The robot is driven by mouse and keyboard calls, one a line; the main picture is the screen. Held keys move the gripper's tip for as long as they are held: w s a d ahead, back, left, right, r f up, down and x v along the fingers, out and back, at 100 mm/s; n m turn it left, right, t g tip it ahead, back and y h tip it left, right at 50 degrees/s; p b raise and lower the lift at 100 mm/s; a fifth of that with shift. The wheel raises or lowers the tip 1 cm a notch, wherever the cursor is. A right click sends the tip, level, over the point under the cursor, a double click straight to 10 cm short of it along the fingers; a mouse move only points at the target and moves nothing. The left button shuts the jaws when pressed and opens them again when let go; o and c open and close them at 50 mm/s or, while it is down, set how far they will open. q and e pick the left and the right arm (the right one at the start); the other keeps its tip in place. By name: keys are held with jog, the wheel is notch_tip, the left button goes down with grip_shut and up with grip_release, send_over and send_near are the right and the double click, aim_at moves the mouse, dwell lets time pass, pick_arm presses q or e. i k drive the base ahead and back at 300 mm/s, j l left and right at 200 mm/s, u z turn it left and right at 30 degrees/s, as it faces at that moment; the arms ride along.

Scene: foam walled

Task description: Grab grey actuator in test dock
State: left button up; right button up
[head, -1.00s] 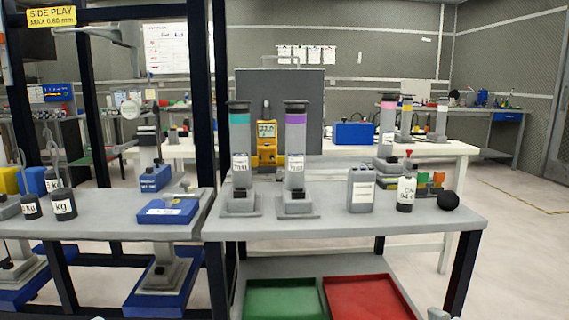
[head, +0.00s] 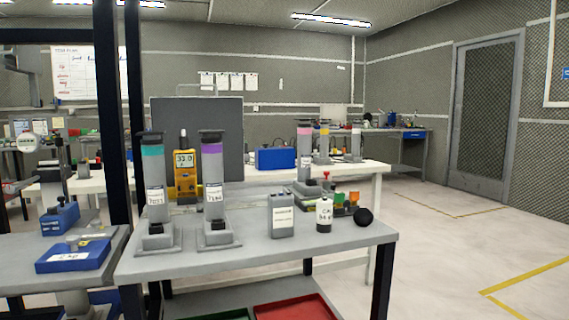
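Several upright grey cylinders with coloured bands stand in view; I cannot tell for sure which is the grey actuator. On the near table, a teal-banded cylinder (head: 154,180) and a purple-banded cylinder (head: 213,180) stand upright in grey square bases. Farther back stand a pink-banded cylinder (head: 304,152), a yellow-banded one (head: 323,143) and a pale grey-banded one (head: 356,144). Their lower parts are small or partly hidden. Neither of my grippers is in view.
The near grey table (head: 260,247) also holds a grey labelled box (head: 282,215), a labelled bottle (head: 324,213) and a black ball (head: 363,217). A red tray (head: 295,309) lies below. A white table (head: 375,177) stands behind. Open floor lies to the right.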

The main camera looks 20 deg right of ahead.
aim_at(304, 187)
jog(key=l+u, duration=0.35)
jog(key=l, duration=0.2)
jog(key=l+u, duration=0.35)
jog(key=l, duration=0.25)
jog(key=l+u, duration=0.35)
jog(key=l, duration=0.2)
